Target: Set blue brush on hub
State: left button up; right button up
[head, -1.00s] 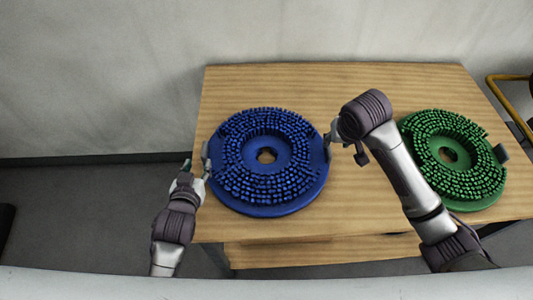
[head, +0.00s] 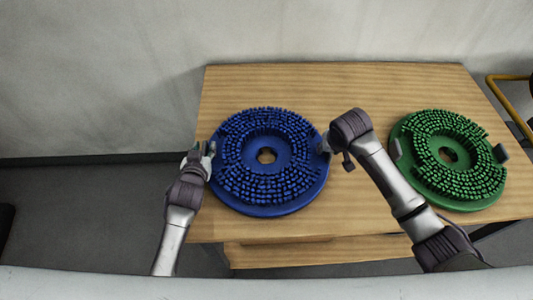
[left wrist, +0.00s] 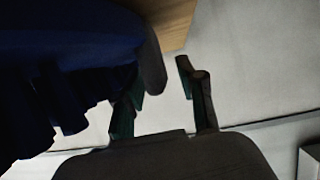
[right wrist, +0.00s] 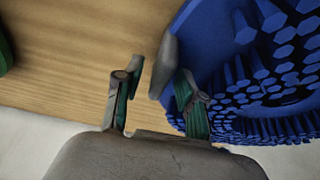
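The blue brush (head: 242,200) is a round disc lying flat on a wooden table, bristles up, with a hole in its middle. It has a grey tab at each side. My left gripper (head: 206,156) is at its left edge. In the left wrist view its fingers (left wrist: 162,76) stand apart beside the left grey tab (left wrist: 152,68). My right gripper (head: 328,148) is at the right edge. In the right wrist view its fingers (right wrist: 160,72) are open, with the right grey tab (right wrist: 163,70) between them. I cannot make out a hub in these views.
A green brush (head: 455,200) with grey tabs lies to the right on the same wooden table (head: 350,85), close to my right arm. A pale wall (head: 100,80) stands behind. A yellow bar (head: 510,100) shows at the right edge.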

pick_arm(q)
grip_shut()
pick_arm(e)
grip_shut()
